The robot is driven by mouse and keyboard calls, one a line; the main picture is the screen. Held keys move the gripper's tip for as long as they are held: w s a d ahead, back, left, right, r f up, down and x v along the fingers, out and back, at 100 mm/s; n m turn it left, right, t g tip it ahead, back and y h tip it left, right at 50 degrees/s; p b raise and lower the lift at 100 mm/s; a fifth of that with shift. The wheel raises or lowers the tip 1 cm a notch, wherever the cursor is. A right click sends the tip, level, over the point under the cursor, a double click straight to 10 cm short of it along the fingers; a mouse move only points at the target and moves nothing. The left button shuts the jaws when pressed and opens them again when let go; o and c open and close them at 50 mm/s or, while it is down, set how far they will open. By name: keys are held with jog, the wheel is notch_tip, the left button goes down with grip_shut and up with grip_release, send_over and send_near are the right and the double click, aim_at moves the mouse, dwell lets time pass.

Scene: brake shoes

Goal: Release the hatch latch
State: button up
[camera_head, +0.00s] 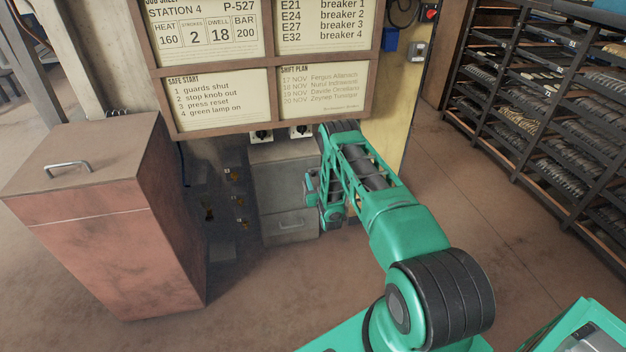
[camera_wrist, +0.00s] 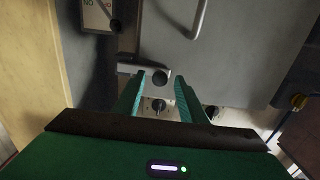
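The grey hatch panel (camera_wrist: 235,60) with a bar handle (camera_wrist: 199,18) fills the upper right of the wrist view. In the head view, the grey cabinet (camera_head: 283,185) is partly hidden by my arm, and the latch cannot be made out there.
A reddish bin (camera_head: 120,240) stands left of the cabinet. Sign boards (camera_head: 220,97) hang above it. Racks of brake shoes (camera_head: 560,110) stand right, with clear floor before them.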

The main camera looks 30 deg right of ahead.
jog(key=shift+w+d, duration=0.15)
jog(key=shift+w, duration=0.3)
grip_shut()
